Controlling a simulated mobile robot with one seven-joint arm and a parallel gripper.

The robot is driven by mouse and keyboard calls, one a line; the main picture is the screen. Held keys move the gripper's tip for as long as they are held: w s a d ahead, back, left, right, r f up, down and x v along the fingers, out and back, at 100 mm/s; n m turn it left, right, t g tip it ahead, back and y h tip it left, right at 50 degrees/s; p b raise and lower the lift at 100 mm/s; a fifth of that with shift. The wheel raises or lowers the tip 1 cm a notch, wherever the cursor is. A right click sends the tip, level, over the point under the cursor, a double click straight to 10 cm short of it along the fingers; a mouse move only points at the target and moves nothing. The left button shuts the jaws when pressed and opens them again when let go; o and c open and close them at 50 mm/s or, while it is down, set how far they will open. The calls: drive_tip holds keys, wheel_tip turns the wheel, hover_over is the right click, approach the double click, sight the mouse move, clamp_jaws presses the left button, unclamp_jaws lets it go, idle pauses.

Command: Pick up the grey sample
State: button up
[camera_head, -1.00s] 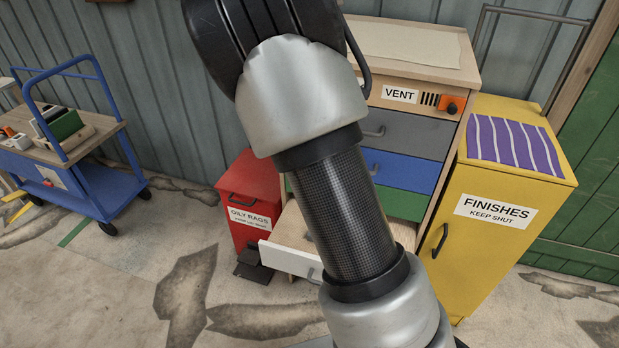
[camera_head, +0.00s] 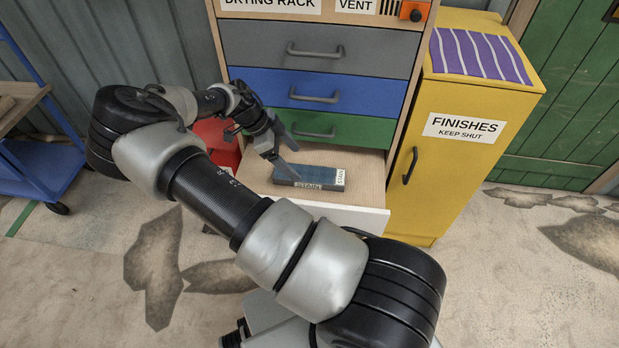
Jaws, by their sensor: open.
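A flat blue-grey block (camera_head: 310,174), the only sample-like thing I see, lies in the open bottom drawer (camera_head: 365,192). It has pale labels on its front and right end, with small lettering like "STAIN". My gripper (camera_head: 284,153) is open, its fingers pointing down and right at the block's left end. The fingertips are very close to the block, and I cannot tell whether they touch it. Nothing shows between the fingers. My arm crosses in front of the drawer's left part.
The drying rack cabinet has shut grey (camera_head: 365,55), blue (camera_head: 360,92) and green (camera_head: 350,131) drawers just above the open one. A yellow finishes cabinet (camera_head: 450,180) stands close on the right. A red bin (camera_head: 215,140) is partly hidden behind my arm. A blue trolley (camera_head: 30,170) is at left.

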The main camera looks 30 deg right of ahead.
sight(308, 174)
drive_tip(key=x, duration=0.4)
drive_tip(key=b+x, duration=0.1)
drive_tip(key=x, duration=0.3)
drive_tip(key=shift+w+d+f, duration=0.1)
drive_tip(key=shift+w+d, duration=0.05)
drive_tip(key=shift+w, duration=0.05)
drive_tip(key=c, duration=1.4)
